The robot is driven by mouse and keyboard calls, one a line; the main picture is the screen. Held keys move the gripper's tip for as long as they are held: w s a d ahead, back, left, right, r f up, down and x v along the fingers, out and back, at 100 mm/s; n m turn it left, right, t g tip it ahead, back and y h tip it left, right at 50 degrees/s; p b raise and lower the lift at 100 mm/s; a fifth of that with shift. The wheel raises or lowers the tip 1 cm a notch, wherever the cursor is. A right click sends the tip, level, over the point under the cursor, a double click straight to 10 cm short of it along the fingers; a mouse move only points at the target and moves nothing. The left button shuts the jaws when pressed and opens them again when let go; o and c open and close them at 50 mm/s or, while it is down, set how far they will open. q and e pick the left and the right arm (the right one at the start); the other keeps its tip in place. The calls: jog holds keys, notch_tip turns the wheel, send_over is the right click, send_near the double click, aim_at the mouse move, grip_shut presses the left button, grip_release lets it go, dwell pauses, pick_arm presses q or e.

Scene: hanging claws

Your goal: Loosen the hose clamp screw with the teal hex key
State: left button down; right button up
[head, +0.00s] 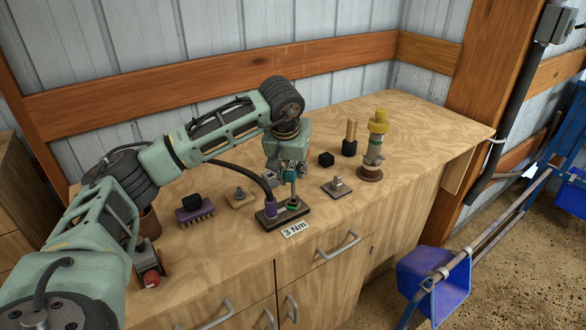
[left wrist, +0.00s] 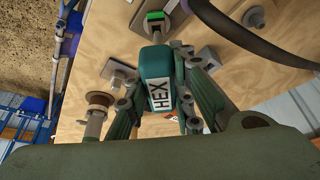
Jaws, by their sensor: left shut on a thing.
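The teal hex key (head: 291,171) is upright in my left gripper (head: 288,172), which is shut on its handle. In the left wrist view the handle (left wrist: 157,65) carries a HEX label, between the fingers of my left gripper (left wrist: 170,90). The key's thin shaft points down at the hose clamp, near a green part (head: 293,206). I cannot tell whether its tip sits in the screw. A dark hose (head: 247,170) with a purple end (head: 270,208) runs to the dark base plate (head: 268,222). My right gripper is not in view.
A 3 Nm label (head: 295,229) is on the bench front edge. Right of the key stand a small metal post on a plate (head: 337,187), a black cube (head: 326,159) and a yellow-topped valve (head: 376,145). A purple brush (head: 195,211) lies left. The bench's right end is clear.

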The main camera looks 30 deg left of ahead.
pick_arm(q)
jog(key=shift+f, duration=0.2)
jog(key=shift+f+b, duration=0.7)
jog(key=shift+f, duration=0.15)
jog(key=shift+f, duration=0.1)
